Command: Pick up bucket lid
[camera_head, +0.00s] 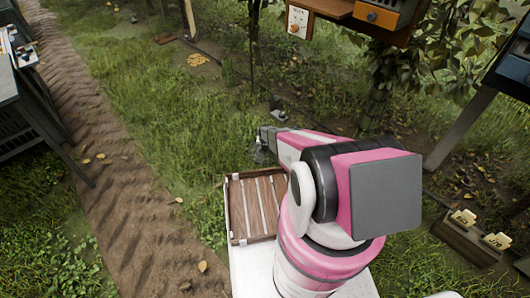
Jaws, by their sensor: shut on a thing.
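My gripper (261,152) is small in the view, at the end of my pink and white arm, over the grass just beyond the wooden crate. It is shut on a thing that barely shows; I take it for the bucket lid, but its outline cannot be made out. My arm hides the area to the right of the gripper. A small dark grey object (279,114) stands in the grass just beyond the gripper; I cannot tell what it is.
The slatted wooden crate (233,212) is close in front of me. A dirt path (125,190) runs along the left, beside a dark table (12,85). A wooden box (467,240) with yellow labels lies right. A cabinet (335,8) and leafy branches are at the top.

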